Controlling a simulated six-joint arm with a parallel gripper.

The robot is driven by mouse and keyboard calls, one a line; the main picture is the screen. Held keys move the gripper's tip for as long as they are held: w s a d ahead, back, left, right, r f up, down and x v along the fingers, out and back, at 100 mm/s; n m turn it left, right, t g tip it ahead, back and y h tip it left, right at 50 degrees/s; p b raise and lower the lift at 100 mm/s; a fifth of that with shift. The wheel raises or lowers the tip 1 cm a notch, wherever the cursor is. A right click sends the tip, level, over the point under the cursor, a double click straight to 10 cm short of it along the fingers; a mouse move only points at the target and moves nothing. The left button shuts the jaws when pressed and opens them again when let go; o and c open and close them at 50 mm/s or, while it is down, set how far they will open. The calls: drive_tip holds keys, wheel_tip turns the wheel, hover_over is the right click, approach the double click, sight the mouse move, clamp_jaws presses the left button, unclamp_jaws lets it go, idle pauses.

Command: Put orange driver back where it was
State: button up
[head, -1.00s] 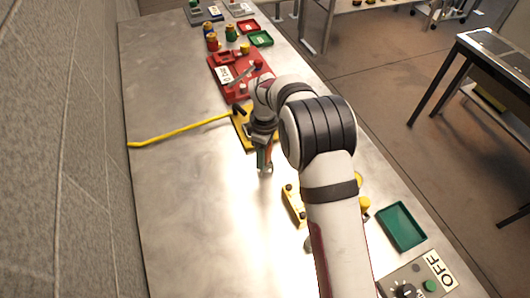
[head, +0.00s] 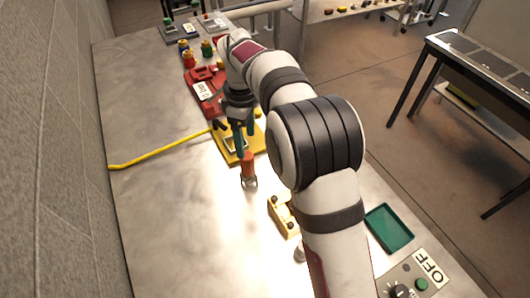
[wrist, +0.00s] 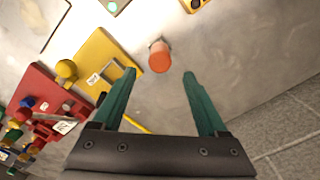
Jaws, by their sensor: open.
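The orange driver (head: 248,163) stands upright on the metal table, its lower end at a small silver holder (head: 250,184). In the wrist view its round orange top (wrist: 160,60) faces me, with part of the silver holder (wrist: 156,43) behind it. My gripper (head: 241,148) is above and slightly behind the driver in the head view. In the wrist view my gripper (wrist: 159,75) has its two green fingers spread wide. The driver lies just beyond the fingertips, between their lines, and nothing is held. How deep the driver sits in the holder is hidden.
A yellow board (head: 245,156) with a yellow bar (head: 160,149) lies beside the driver. A red panel (head: 203,97) is farther back. A small yellow block (head: 284,217) and a green tray (head: 388,230) are nearer.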

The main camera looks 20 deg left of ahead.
drive_tip(key=s+d+r+m+y, duration=0.1)
drive_tip(key=s+d+r+m, duration=0.3)
drive_tip(key=s+d+m, duration=0.45)
drive_tip(key=s+d+r+m, duration=0.4)
drive_tip(key=d+m, duration=0.1)
drive_tip(key=d, duration=0.6)
drive_tip(key=s+d+f+m, duration=0.2)
drive_tip(key=s+m, duration=0.3)
drive_tip(key=s, duration=0.2)
drive_tip(key=s+d+f+m, duration=0.1)
drive_tip(key=s+d+m, duration=0.2)
drive_tip(key=s+m, duration=0.2)
drive_tip(key=s, duration=0.3)
drive_tip(key=shift+d+f+y, duration=0.15)
drive_tip(key=shift+f+y, duration=0.2)
drive_tip(key=shift+y, duration=0.05)
